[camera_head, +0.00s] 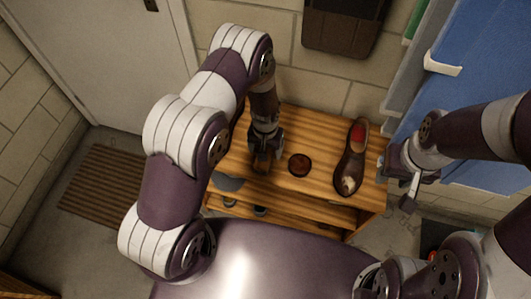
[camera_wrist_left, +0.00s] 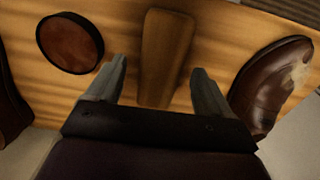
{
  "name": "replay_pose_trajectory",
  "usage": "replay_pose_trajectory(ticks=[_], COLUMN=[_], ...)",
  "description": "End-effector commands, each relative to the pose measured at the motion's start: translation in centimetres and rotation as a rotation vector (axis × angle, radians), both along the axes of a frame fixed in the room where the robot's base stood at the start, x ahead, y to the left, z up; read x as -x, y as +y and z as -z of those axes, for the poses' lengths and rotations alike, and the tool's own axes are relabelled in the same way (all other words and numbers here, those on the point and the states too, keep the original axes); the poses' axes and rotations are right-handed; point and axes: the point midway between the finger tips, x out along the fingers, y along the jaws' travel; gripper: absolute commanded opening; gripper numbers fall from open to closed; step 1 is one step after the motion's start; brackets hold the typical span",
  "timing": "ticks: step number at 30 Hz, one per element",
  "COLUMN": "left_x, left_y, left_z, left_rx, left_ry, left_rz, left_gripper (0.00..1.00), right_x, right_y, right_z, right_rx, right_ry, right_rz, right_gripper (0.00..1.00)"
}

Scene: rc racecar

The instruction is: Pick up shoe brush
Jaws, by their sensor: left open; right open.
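The shoe brush, a long brown wooden block, shows in the left wrist view (camera_wrist_left: 167,50) lying on the bench top. My left gripper (camera_wrist_left: 159,70) is open, with one finger on each side of the brush and visible gaps between. In the head view my left gripper (camera_head: 264,152) points down at the bench, and the brush (camera_head: 262,166) is partly hidden beneath it. My right gripper (camera_head: 408,183) is open and empty, off the right end of the bench.
The wooden bench (camera_head: 296,123) carries a round polish tin (camera_head: 299,165) right of the brush and a brown shoe (camera_head: 351,160) farther right. Another shoe (camera_wrist_left: 270,85) lies on the brush's other side. A blue panel (camera_head: 480,60) stands at the right.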

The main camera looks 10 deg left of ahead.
Motion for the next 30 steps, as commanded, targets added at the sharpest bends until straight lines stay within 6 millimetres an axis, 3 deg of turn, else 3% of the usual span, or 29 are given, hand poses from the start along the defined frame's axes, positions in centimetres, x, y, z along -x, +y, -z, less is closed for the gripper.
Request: replay_pose_trajectory(ticks=[3,10,11,15,16,25,30], left_x=[0.0,-0.1,-0.1,-0.1,-0.1,-0.1,-0.2], left_y=[0.0,0.0,0.0,0.0,0.0,0.0,0.0], left_z=[1.6,1.9,1.9,1.8,1.8,1.6,-0.1], left_rx=[0.000,0.000,0.000,0.000,0.000,0.000,0.001], left_ry=[-0.001,-0.002,-0.002,-0.002,-0.001,-0.002,-0.004], left_rz=[0.000,0.000,0.000,0.000,0.000,0.000,0.000], left_gripper=[0.81,0.81,0.74,0.29,0.23,0.23,0.23], right_x=[0.0,0.0,0.0,0.0,0.0,0.0,0.0], right_y=[0.0,0.0,0.0,0.0,0.0,0.0,0.0], right_z=[0.1,0.1,0.1,0.1,0.1,0.1,0.0], right_rx=[0.000,0.000,0.000,0.000,0.000,0.000,0.000], right_ry=[0.000,0.000,0.000,0.000,0.000,0.000,0.000], right_rz=[0.000,0.000,0.000,0.000,0.000,0.000,0.000], right_gripper=[0.43,0.43,0.43,0.43,0.43,0.43,0.43])
